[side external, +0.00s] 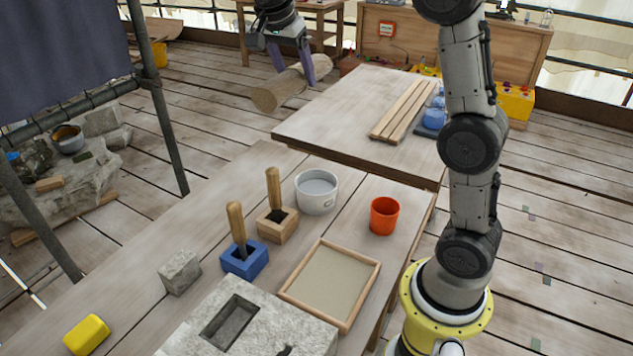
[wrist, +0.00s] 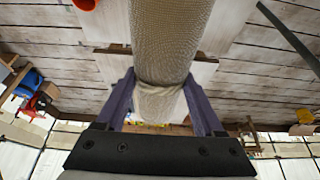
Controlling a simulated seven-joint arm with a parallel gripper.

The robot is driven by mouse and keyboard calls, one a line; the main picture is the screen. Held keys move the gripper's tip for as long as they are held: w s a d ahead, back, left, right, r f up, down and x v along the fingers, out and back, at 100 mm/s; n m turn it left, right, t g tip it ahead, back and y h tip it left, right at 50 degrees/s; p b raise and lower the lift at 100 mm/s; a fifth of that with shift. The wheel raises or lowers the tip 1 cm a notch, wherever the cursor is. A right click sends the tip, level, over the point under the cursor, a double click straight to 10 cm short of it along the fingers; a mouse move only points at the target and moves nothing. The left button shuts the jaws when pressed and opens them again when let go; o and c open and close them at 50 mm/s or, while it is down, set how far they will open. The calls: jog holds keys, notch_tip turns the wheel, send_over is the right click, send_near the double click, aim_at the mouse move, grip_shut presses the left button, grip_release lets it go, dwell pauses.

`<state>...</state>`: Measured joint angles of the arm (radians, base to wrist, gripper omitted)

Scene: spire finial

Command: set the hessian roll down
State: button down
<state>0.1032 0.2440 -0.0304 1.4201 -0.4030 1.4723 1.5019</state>
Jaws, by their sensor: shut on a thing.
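The hessian roll (side external: 279,91) is a tan, woven cylinder, held lengthwise in the air. In the side external view it appears beyond the far left edge of the rear table (side external: 320,125). My gripper (side external: 294,66) is shut on it with purple fingers on either side. In the wrist view the roll (wrist: 168,45) runs up out of the top of the picture, and my gripper (wrist: 162,95) pinches it near its lower end. The roll's top end is out of the wrist view.
Wooden slats (side external: 402,110) and a blue object (side external: 434,118) lie on the rear table's right part; its left part is bare. The front bench holds a grey pot (side external: 317,192), an orange cup (side external: 384,215), a sand tray (side external: 330,285) and tool blocks (side external: 244,258).

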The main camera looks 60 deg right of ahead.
jog(key=s+a+f, duration=0.1)
jog(key=s+f, duration=0.1)
jog(key=s, duration=0.6)
jog(key=s+a+f, duration=0.1)
jog(key=s+f, duration=0.2)
jog(key=s, duration=0.5)
jog(key=w+d+f, duration=0.2)
jog(key=w+f, duration=0.4)
jog(key=f, duration=0.3)
jog(key=w+d+f, duration=0.3)
jog(key=w+f, duration=0.4)
jog(key=f, duration=0.1)
jog(key=shift+d+f, duration=0.15)
jog(key=shift+f, duration=0.25)
jog(key=shift+f, duration=0.35)
jog(key=shift+f, duration=0.25)
grip_release()
